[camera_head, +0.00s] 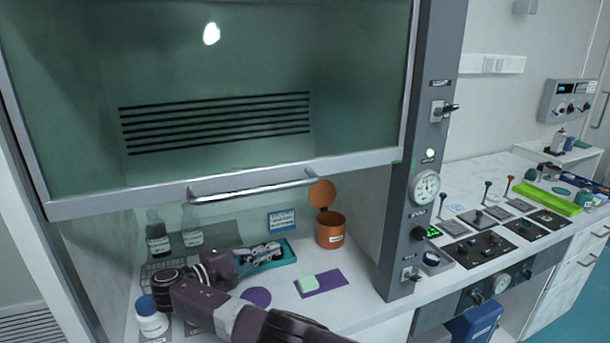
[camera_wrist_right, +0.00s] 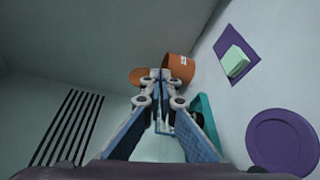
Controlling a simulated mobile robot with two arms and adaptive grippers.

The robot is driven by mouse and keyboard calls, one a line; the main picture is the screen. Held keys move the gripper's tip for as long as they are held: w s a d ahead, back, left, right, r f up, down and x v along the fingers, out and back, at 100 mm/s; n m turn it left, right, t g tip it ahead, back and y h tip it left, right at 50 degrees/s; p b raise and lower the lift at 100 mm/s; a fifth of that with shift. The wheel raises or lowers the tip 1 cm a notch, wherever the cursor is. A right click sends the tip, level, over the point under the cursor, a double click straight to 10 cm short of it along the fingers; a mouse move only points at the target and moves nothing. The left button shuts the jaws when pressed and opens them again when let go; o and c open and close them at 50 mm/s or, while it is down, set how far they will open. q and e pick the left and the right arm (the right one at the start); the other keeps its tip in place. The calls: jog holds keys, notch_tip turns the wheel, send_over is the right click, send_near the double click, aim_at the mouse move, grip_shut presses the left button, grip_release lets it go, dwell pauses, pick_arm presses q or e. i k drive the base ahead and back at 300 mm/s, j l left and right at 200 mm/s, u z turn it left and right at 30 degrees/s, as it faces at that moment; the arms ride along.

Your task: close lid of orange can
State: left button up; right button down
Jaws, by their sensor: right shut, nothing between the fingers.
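The orange can (camera_head: 330,234) stands upright on the hood's work surface. Its round orange lid (camera_head: 322,193) is open, standing up at the can's back rim. My right gripper (camera_head: 280,249) is left of the can, pointing towards it, with a gap between them. Its fingers are shut and empty. In the right wrist view the fingertips (camera_wrist_right: 160,78) are together, with the can (camera_wrist_right: 179,68) just beyond them to the right and the lid (camera_wrist_right: 138,76) to their left, partly hidden. My left gripper is not in view.
A teal tray (camera_head: 290,257) lies under the gripper. A purple mat (camera_head: 333,281) with a pale green block (camera_head: 308,284) and a purple disc (camera_head: 257,296) lie in front. Bottles (camera_head: 157,236) stand at the left. The raised sash's handle (camera_head: 255,189) hangs above.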

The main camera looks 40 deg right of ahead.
aim_at(322, 194)
jog(key=i+l, duration=0.75)
jog(key=l, duration=0.25)
